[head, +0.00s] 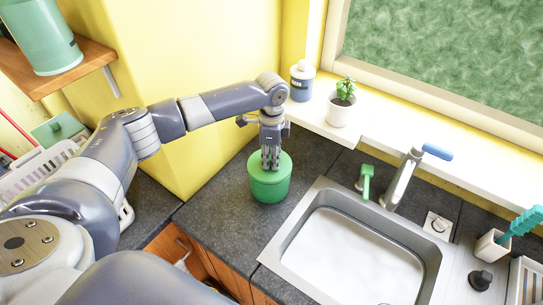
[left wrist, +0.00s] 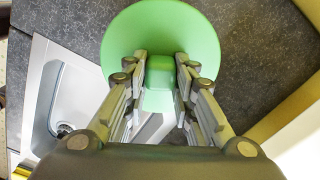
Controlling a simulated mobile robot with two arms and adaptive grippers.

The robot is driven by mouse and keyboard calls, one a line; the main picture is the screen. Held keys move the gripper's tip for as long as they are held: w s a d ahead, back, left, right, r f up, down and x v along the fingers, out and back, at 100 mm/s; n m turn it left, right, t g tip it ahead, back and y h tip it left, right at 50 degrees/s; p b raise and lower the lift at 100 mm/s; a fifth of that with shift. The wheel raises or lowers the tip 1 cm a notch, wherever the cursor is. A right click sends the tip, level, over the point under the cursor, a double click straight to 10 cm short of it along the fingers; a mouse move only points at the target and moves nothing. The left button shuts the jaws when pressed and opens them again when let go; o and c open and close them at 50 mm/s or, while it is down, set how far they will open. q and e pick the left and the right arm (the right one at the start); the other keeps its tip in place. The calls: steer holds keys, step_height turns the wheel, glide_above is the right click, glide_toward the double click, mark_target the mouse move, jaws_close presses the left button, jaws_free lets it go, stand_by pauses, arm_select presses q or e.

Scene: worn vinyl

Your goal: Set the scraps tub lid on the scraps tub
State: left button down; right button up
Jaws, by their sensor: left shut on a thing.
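The scraps tub (head: 269,190) is a green round tub standing on the dark counter to the left of the sink. The green scraps tub lid (head: 284,161) is at the top of the tub, and from above it looks level and lined up with the rim. My left gripper (head: 270,165) points straight down over the lid. In the left wrist view the gripper (left wrist: 160,85) is shut on the lid's block-shaped knob, with the round lid (left wrist: 190,25) spreading around it. The lid hides the tub there, so I cannot tell whether it rests fully on the rim. My right gripper is not in view.
The sink (head: 300,222) with its tap (head: 402,178) is right of the tub. A green item (head: 366,180) stands behind the sink. A potted plant (head: 341,108) and a blue-and-white bottle (head: 302,82) stand on the sill. The yellow wall is close behind-left.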

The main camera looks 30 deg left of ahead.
arm_select(q)
steer(key=shift+f, duration=0.45)
steer(key=c, duration=1.2)
jaws_free()
steer(key=shift+c, duration=0.2)
steer(key=shift+o, duration=0.4)
steer(key=o, duration=1.2)
steer(key=shift+c, duration=0.2)
steer(key=shift+r, duration=0.15)
steer(key=shift+r, duration=3.35)
steer(key=shift+r, duration=0.1)
